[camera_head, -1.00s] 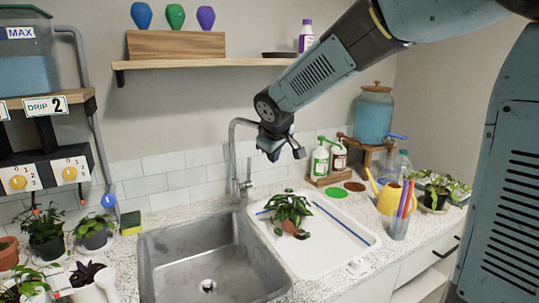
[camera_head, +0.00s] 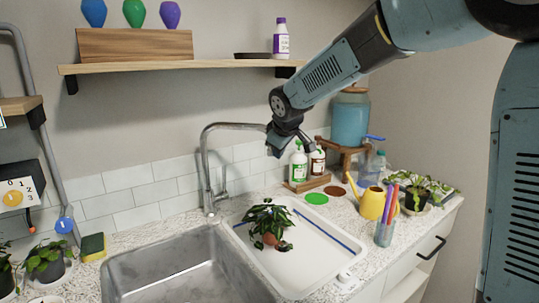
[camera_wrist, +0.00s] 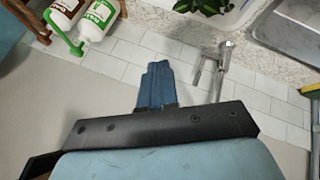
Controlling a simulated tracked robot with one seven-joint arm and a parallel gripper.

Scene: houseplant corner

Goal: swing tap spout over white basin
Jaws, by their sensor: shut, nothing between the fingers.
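The metal tap (camera_head: 212,190) stands behind the sinks, and its spout (camera_head: 232,127) points right, toward the white basin's side. The spout's end meets my gripper in the picture and is partly hidden. The white basin (camera_head: 318,270) is right of the steel sink (camera_head: 140,264). A leafy plant in a terracotta pot (camera_head: 268,238) is in the white basin. My gripper (camera_head: 276,150) is shut and empty, high above the basin's back edge, at the spout's end; I cannot tell whether they touch. The wrist view shows its shut fingers (camera_wrist: 155,85) beside the tap (camera_wrist: 222,55).
Soap bottles (camera_head: 299,165) stand in a wooden holder behind the basin. A yellow watering can (camera_head: 372,203), a cup of pens (camera_head: 384,233) and a blue dispenser (camera_head: 350,122) are at the right. A shelf (camera_head: 180,66) hangs above the tap. A sponge (camera_head: 93,247) lies left of the sink.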

